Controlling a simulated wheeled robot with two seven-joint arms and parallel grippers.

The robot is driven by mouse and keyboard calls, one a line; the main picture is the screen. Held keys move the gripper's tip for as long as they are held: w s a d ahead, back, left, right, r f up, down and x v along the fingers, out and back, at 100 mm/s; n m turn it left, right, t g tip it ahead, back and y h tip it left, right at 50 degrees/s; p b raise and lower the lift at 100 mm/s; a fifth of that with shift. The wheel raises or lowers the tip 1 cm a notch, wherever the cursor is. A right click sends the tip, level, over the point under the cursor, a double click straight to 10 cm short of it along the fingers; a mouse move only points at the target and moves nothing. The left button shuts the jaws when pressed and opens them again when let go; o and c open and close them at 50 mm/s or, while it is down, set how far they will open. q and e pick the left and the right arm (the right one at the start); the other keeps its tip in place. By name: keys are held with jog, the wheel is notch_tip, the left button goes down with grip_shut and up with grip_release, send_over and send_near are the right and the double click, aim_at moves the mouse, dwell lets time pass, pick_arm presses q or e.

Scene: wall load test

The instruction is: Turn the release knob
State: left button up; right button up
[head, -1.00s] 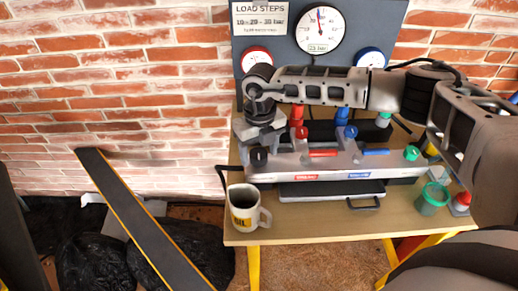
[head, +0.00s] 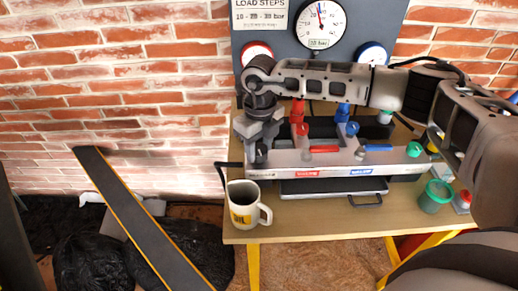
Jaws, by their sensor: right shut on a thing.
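A grey manifold block (head: 300,157) with red and blue levers stands on the wooden bench. My right gripper (head: 260,150) points down at the block's left end. Its fingers are shut around the black knob (head: 261,158) there, which they mostly hide. A green knob (head: 414,149) sits at the block's right end, free of the gripper. A red lever (head: 323,149) and a blue lever (head: 377,148) lie along the block between them. My left gripper is not in view.
A mug (head: 243,205) stands at the bench's front left corner, close to the block. A green cup (head: 435,196) stands at the right. A pressure gauge (head: 320,23) is on the board behind. The front strip of the bench (head: 320,218) is clear.

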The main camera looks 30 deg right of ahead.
jog(key=shift+f+n+b, duration=0.15)
jog(key=shift+n+b, duration=0.4)
jog(key=shift+n, duration=0.45)
jog(key=n+b, duration=0.2)
jog(key=n, duration=0.1)
jog(key=shift+w+n, duration=0.1)
jog(key=shift+n, duration=0.2)
jog(key=shift+n+b, duration=0.7)
jog(key=shift+n, duration=0.2)
jog(key=n+b, duration=0.2)
jog(key=n, duration=0.3)
jog(key=shift+b, duration=0.4)
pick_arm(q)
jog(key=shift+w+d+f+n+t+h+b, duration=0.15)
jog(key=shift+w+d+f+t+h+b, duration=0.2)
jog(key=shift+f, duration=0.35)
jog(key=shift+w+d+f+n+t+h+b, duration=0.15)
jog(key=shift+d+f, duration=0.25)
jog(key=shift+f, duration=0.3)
pick_arm(e)
jog(key=shift+r+n, duration=0.2)
jog(key=shift+n, duration=1)
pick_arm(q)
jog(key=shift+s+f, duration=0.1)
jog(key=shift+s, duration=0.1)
pick_arm(e)
jog(key=o, duration=1)
jog(key=shift+r, duration=0.1)
